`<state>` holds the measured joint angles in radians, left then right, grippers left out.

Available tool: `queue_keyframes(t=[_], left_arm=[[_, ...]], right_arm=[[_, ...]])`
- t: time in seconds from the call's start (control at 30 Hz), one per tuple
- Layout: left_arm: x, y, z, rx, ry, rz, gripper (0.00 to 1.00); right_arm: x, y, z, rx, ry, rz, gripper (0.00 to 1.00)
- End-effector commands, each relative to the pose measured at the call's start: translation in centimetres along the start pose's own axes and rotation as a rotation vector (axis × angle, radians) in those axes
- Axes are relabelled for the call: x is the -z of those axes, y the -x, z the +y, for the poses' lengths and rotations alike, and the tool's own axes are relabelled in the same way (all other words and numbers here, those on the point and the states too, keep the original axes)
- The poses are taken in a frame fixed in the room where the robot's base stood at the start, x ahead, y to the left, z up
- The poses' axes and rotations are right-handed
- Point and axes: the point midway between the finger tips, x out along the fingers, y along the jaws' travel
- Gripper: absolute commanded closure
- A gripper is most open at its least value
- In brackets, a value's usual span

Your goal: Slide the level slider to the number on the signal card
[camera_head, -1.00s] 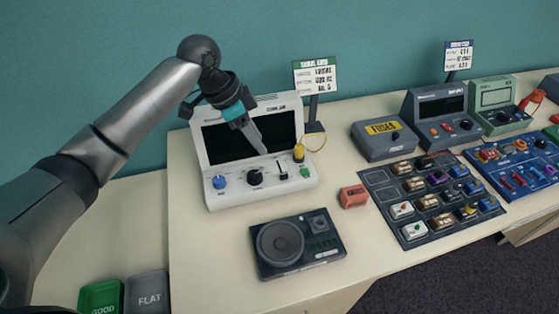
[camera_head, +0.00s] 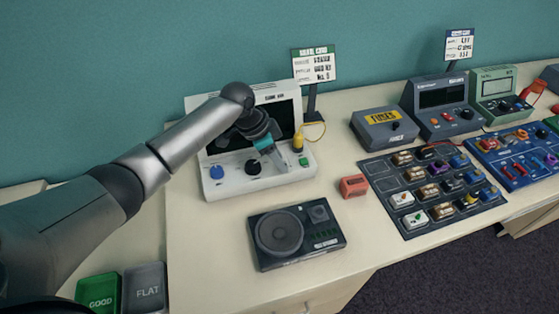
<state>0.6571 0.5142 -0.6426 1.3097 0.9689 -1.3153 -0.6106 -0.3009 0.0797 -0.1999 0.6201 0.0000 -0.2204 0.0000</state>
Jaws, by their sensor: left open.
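The white signal console (camera_head: 232,188) stands at the back left of the table, with a dark screen, a blue knob (camera_head: 216,172), a black knob (camera_head: 253,167) and a green button (camera_head: 303,162). The level slider on its right front panel is hidden behind my left gripper (camera_head: 280,163). The gripper is open, pointing down at the panel by the slider's place; I cannot tell whether it touches it. The signal card (camera_head: 315,65) stands on a post behind the console; its small print is too blurred to read surely. My right gripper is not in view.
A speaker unit (camera_head: 328,238) lies in front of the console, with a small red block (camera_head: 353,186) to its right. A yellow plug (camera_head: 298,142) with a cable stands beside the gripper. Green and grey trays (camera_head: 145,268) sit at lower left.

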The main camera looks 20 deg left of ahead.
Motion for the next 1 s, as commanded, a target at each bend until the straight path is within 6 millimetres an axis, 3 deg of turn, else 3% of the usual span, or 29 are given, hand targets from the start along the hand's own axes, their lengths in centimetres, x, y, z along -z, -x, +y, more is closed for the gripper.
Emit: queue_keyframes(t=[0.4, 0.8, 1.0], left_arm=[[0.03, -0.76, -0.03, 0.001, 0.0, 0.0, 0.55], [0.01, -0.74, -0.03, 0.001, 0.0, 0.0, 1.0], [0.0, -0.74, -0.03, 0.001, 0.0, 0.0, 1.0]], right_arm=[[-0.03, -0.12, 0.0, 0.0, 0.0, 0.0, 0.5], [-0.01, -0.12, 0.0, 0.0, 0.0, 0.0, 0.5], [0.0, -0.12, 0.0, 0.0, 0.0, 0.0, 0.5]])
